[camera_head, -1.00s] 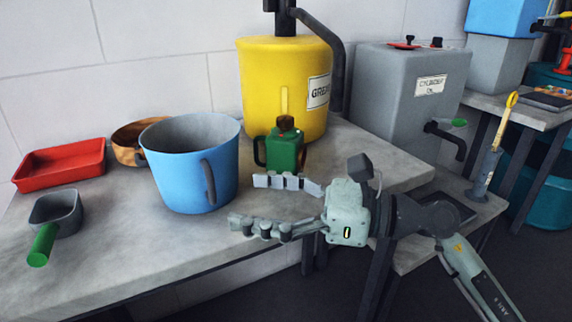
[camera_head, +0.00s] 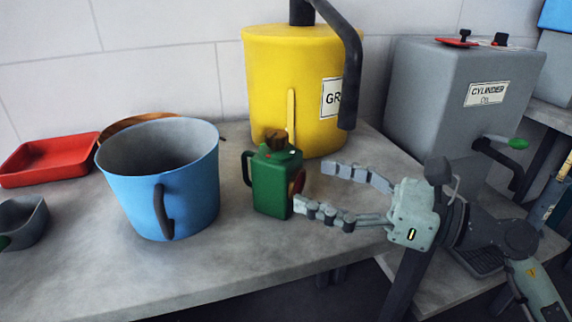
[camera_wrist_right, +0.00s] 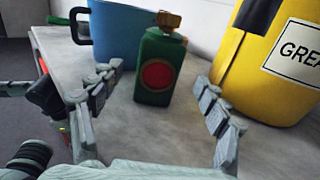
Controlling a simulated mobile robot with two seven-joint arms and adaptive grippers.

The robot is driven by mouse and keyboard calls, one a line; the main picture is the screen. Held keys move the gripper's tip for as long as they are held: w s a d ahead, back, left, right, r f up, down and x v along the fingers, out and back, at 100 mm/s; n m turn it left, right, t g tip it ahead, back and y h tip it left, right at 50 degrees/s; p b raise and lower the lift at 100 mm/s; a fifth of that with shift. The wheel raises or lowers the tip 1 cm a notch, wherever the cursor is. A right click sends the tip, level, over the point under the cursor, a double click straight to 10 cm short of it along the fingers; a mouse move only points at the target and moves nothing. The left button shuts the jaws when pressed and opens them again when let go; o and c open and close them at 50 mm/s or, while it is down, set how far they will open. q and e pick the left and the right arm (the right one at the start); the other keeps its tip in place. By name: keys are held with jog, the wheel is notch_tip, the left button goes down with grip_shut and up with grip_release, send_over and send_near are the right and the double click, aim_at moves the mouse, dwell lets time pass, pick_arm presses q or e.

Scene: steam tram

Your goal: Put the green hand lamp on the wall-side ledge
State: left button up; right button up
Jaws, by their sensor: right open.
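The green hand lamp (camera_head: 272,185) stands upright on the grey worktop, between the blue bucket and the yellow drum. It has a brown cap, a dark handle on its left and a red round face, which shows in the right wrist view (camera_wrist_right: 157,76). My right gripper (camera_head: 314,187) is open, just right of the lamp, with its fingers pointing towards it. In the right wrist view the lamp stands between and beyond the spread fingers (camera_wrist_right: 154,88). My left gripper is not seen. I cannot tell which surface is the wall-side ledge.
The blue bucket (camera_head: 160,185) stands left of the lamp, and the yellow grease drum (camera_head: 285,75) behind it. A red tray (camera_head: 45,162), a grey scoop (camera_head: 22,222) and a grey cylinder-oil tank (camera_head: 440,105) flank them. The worktop (camera_head: 240,250) is bare in front.

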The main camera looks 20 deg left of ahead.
aim_at(277, 169)
jog(key=shift+a+r, duration=0.1)
jog(key=shift+a, duration=0.3)
jog(key=a+p, duration=0.1)
jog(key=a, duration=0.2)
jog(key=w+a, duration=0.1)
jog(key=a, duration=0.2)
jog(key=shift+w+r+p, duration=0.1)
jog(key=shift+r+p, duration=0.1)
jog(key=shift+p, duration=0.15)
jog(key=shift+a+f, duration=0.1)
jog(key=shift+a, duration=0.2)
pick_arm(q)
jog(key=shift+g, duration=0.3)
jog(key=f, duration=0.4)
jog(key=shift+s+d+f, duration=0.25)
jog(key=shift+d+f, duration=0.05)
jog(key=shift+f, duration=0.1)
pick_arm(e)
jog(key=shift+c, duration=0.3)
jog(key=shift+w, duration=0.1)
grip_shut()
